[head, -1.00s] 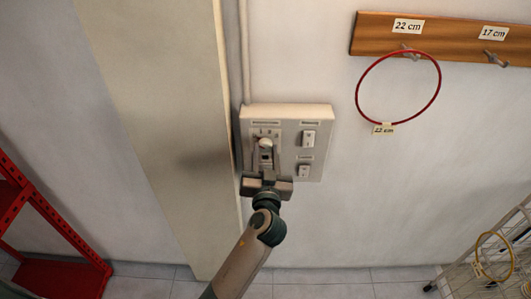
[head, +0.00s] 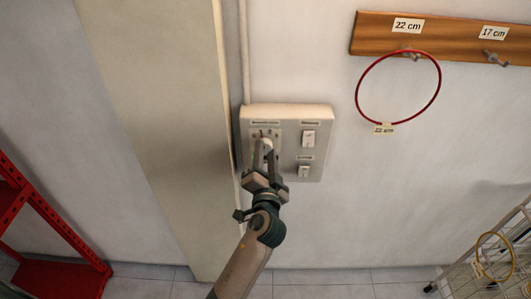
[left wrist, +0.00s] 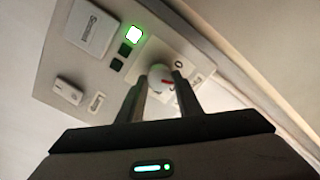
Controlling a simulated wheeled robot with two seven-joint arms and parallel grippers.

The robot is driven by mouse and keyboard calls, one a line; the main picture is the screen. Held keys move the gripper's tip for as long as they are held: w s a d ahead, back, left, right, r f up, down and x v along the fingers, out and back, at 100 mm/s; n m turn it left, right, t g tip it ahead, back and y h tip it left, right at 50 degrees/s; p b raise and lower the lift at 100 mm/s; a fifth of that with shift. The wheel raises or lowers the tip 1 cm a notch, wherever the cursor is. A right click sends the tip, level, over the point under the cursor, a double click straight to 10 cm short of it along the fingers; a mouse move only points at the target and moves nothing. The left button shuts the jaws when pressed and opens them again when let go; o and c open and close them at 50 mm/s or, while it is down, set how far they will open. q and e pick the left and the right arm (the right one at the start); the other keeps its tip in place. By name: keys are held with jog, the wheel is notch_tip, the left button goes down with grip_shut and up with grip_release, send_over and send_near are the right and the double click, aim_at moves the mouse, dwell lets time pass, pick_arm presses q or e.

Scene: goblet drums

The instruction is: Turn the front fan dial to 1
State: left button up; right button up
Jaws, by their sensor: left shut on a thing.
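The fan dial (left wrist: 157,74) is a round whitish knob with a red mark on its face, seen in the left wrist view. It sits on the wall control panel (head: 310,172), and in the head view the dial (head: 267,145) is partly covered. My left gripper (head: 264,152) is shut on the dial, one finger on each side of it. In the left wrist view the left gripper (left wrist: 158,90) reaches up to the panel. A 0-like mark shows just right of the knob; which number the dial points to is not readable. My right gripper is not in view.
Two white rocker switches, upper (head: 309,138) and lower (head: 304,171), sit right of the dial. A wall pillar (head: 165,120) stands close left. A red hoop (head: 358,88) hangs to the right.

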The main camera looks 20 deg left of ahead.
pick_arm(q)
jog(key=shift+r+m, duration=0.1)
jog(key=shift+m, duration=0.2)
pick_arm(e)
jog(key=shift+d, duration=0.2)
pick_arm(q)
jog(key=o, duration=1)
jog(key=shift+o, duration=0.2)
